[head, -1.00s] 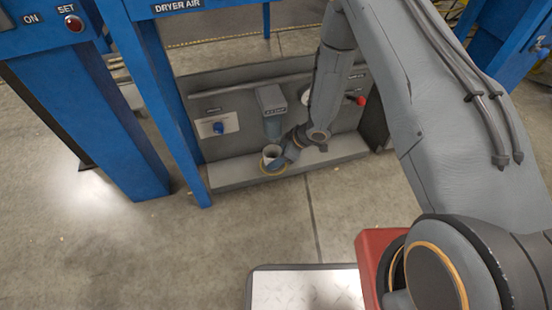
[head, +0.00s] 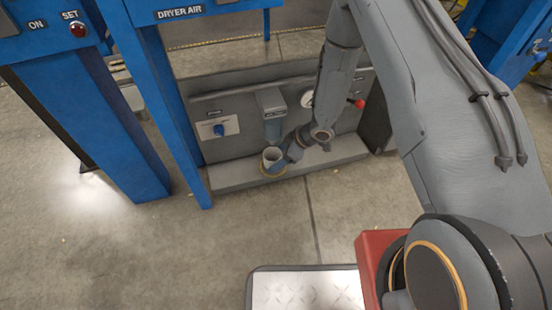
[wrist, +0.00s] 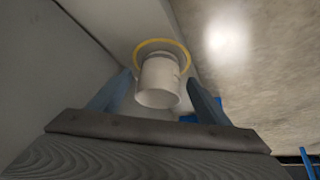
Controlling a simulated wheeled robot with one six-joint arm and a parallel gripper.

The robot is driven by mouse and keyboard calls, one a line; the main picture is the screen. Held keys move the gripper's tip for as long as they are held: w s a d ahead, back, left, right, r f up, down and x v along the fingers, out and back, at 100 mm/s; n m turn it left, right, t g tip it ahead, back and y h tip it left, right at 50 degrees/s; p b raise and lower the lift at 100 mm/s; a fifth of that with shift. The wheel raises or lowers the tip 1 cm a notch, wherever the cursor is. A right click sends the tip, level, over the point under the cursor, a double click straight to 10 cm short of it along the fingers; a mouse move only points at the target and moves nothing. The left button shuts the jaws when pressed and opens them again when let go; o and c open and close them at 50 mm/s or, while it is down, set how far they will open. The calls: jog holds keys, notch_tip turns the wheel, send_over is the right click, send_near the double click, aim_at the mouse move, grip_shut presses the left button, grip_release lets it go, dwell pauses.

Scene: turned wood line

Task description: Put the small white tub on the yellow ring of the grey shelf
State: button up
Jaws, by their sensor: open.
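The small white tub (head: 272,155) stands upright on the grey shelf (head: 230,178) at the foot of the panel. The yellow ring (head: 272,174) shows around its base. In the wrist view the tub (wrist: 158,84) is seen with the yellow ring (wrist: 160,42) curving around its far end. My gripper (wrist: 159,80) is open, with one finger on each side of the tub and narrow gaps showing beside it. In the head view my gripper (head: 285,155) is just right of the tub. Part of the ring is hidden behind the tub.
A grey box-shaped unit with a bluish bowl (head: 272,112) hangs on the panel above the tub. A blue-knobbed switch plate (head: 218,128) is to its left. A gauge (head: 307,98) and red knob (head: 361,103) are to the right. A blue post (head: 165,110) stands left of the shelf.

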jog(key=p+v, duration=0.3)
jog(key=v, duration=0.7)
jog(key=shift+p, duration=0.3)
jog(key=shift+a+r, duration=0.1)
